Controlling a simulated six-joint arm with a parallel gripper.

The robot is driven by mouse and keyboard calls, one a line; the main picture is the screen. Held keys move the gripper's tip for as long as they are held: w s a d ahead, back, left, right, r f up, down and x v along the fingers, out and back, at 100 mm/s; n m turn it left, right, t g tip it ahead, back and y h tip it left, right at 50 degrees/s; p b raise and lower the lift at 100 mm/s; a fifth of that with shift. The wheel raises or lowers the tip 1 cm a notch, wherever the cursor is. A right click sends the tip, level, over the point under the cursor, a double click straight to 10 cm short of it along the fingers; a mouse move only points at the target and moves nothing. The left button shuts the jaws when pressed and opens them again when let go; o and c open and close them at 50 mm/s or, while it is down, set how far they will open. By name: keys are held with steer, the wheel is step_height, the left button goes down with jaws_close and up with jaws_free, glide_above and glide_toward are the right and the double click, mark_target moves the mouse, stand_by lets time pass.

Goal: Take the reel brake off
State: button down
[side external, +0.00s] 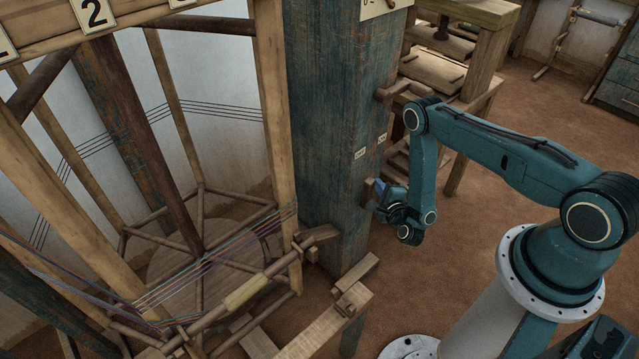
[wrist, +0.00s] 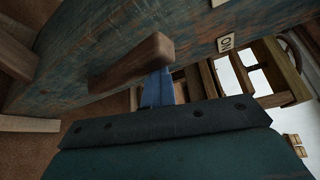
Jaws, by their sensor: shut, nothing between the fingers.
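The brake lever looks to be the short brown wooden handle (side external: 369,191) on the side of the blue-green post (side external: 335,110). In the wrist view the handle (wrist: 132,62) juts across the post face. My gripper (side external: 380,193) is shut and empty, with its blue fingers (wrist: 160,88) close against the handle's end; I cannot tell whether they touch it. A small label (wrist: 226,42) on the post seems to read ON. Two small labels (side external: 360,153) show above the handle in the side view. The reel (side external: 200,265) is a tall wooden frame strung with coloured threads, left of the post.
Another wooden lever (side external: 397,90) sticks out higher on the post, near my arm. A wooden bench (side external: 470,50) stands behind. The floor (side external: 460,235) right of the post is mostly clear.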

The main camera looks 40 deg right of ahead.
steer(key=shift+s+a+f, duration=0.1)
steer(key=shift+a+f, duration=0.05)
steer(key=shift+a, duration=0.3)
step_height(320, 180, up, 8)
steer(key=s, duration=0.2)
steer(key=shift+s+a+f, duration=0.15)
steer(key=shift+a, duration=0.1)
stand_by(0.3)
